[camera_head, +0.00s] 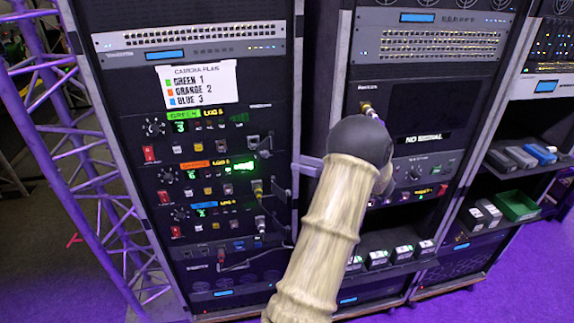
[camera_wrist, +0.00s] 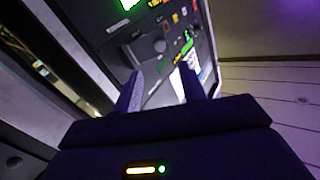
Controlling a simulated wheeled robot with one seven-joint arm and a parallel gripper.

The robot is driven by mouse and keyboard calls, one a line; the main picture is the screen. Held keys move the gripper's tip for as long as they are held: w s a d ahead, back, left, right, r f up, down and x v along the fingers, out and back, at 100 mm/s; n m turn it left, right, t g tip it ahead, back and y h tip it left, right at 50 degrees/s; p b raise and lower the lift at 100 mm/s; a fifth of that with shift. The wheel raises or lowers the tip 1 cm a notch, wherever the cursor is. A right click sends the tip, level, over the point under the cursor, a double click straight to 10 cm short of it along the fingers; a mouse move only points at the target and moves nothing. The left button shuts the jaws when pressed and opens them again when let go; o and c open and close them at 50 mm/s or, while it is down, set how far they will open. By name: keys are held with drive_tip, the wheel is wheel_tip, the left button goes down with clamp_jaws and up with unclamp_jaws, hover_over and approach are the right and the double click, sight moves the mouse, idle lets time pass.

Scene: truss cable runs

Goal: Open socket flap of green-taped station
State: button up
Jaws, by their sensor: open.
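The green-taped station (camera_head: 185,115) is the top of three stacked stations on the left rack. Its green tape is beside a "LOG" label, above a small green display. A grey socket part (camera_head: 253,142) sits at its right end; it is too small to tell whether its flap is shut. In the head view my pale arm hides most of my gripper. In the wrist view my gripper (camera_wrist: 161,92) is open, with two purple fingers apart and nothing visibly held. A dark block on the panel (camera_wrist: 130,52) lies just beyond the left finger; I cannot tell whether it is the flap.
The orange-taped station (camera_head: 194,165) and blue-taped station (camera_head: 203,205) sit below, with cables at their right ends. A camera plan sheet (camera_head: 198,84) hangs above. A second rack (camera_head: 425,130) stands right of my arm. A purple truss (camera_head: 75,130) stands left.

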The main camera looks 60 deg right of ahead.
drive_tip(key=s+b, duration=0.1)
drive_tip(key=s, duration=0.5)
drive_tip(key=shift+s+d, duration=0.2)
drive_tip(key=shift+d, duration=0.15)
